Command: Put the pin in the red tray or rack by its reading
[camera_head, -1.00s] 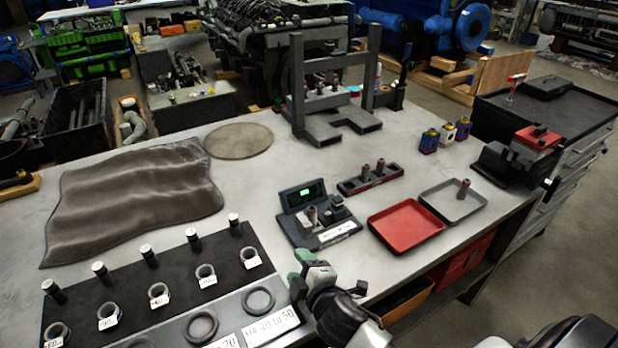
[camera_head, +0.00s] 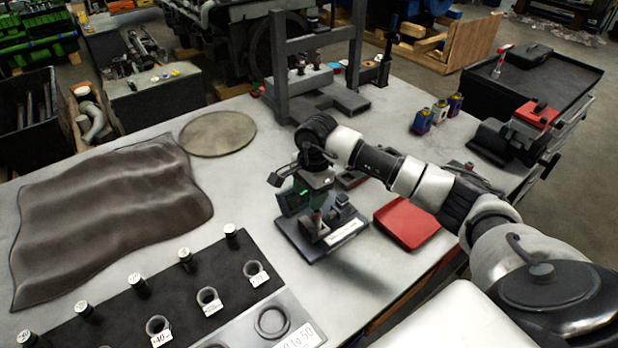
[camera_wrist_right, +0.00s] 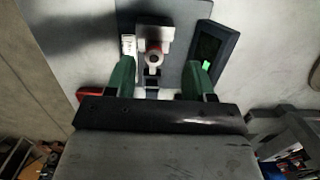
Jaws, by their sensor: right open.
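The pin (camera_head: 317,222), a small grey and reddish cylinder, stands upright on the gauge (camera_head: 335,236), a dark base with a green-lit display. In the right wrist view, the pin (camera_wrist_right: 153,57) is seen from above, beyond and between the fingertips. My right gripper (camera_wrist_right: 158,80) is open and empty over the gauge, its green fingers apart on either side of the pin's line. In the head view it hangs down above the gauge. The red tray (camera_head: 408,224) lies right of the gauge, partly covered by my arm. The dark rack (camera_head: 350,181) is mostly hidden behind my arm.
A black mat (camera_head: 120,312) with several pins and rings lies front left. A dark cloth (camera_head: 110,215) and a round pad (camera_head: 217,133) lie left. A grey press frame (camera_head: 320,75) stands behind.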

